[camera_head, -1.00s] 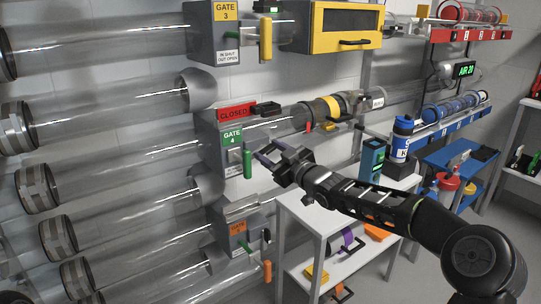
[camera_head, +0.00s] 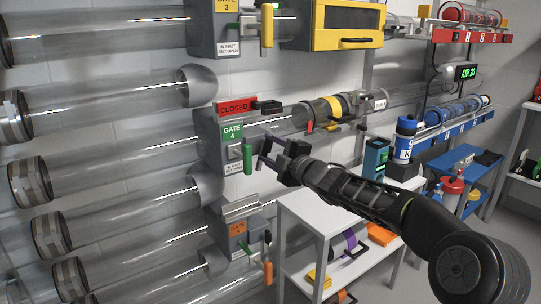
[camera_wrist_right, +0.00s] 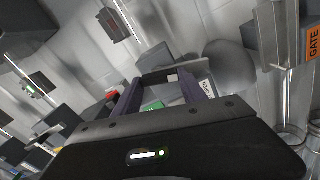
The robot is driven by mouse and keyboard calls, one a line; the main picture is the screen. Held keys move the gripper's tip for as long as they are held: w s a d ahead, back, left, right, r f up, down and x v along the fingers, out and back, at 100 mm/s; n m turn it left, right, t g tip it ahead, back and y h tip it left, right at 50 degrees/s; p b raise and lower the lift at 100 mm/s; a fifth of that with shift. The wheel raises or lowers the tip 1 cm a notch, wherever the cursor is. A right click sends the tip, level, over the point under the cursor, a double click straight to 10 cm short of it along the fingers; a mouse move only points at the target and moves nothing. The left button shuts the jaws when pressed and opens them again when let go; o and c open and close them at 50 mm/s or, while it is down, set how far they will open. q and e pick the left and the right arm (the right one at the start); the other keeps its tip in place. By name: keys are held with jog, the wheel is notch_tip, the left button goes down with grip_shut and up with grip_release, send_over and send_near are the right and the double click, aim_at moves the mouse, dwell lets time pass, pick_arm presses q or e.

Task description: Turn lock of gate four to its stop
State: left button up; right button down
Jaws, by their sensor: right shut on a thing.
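Gate four is a grey housing with a green "GATE 4" label (camera_head: 232,132) and a red "CLOSED" sign (camera_head: 236,107) above it. Its green handle (camera_head: 247,160) hangs upright on the front. My right gripper (camera_head: 264,150) is just right of this handle, its purple-grey fingers apart but shut on a part at the gate's front, taken to be the lock. The fingers largely hide that part. In the right wrist view my right gripper (camera_wrist_right: 160,85) has a dark bar across its fingertips, and a green patch shows between the fingers. My left gripper is out of view.
Gate three (camera_head: 215,28) with a yellow handle (camera_head: 267,26) is above. The orange-labelled gate (camera_head: 238,228) with an orange handle (camera_head: 268,272) is below. Clear tubes run to the left. A white table (camera_head: 325,215) stands below my right arm.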

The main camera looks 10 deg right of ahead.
jog(key=shift+f+n+b, duration=0.1)
jog(key=shift+n+b, duration=0.6)
jog(key=shift+n, duration=0.9)
jog(key=c, duration=0.6)
grip_release()
jog(key=shift+c, duration=0.2)
jog(key=shift+s, duration=0.15)
jog(key=v, duration=0.7)
jog(key=shift+s, duration=0.25)
jog(key=shift+d, duration=0.1)
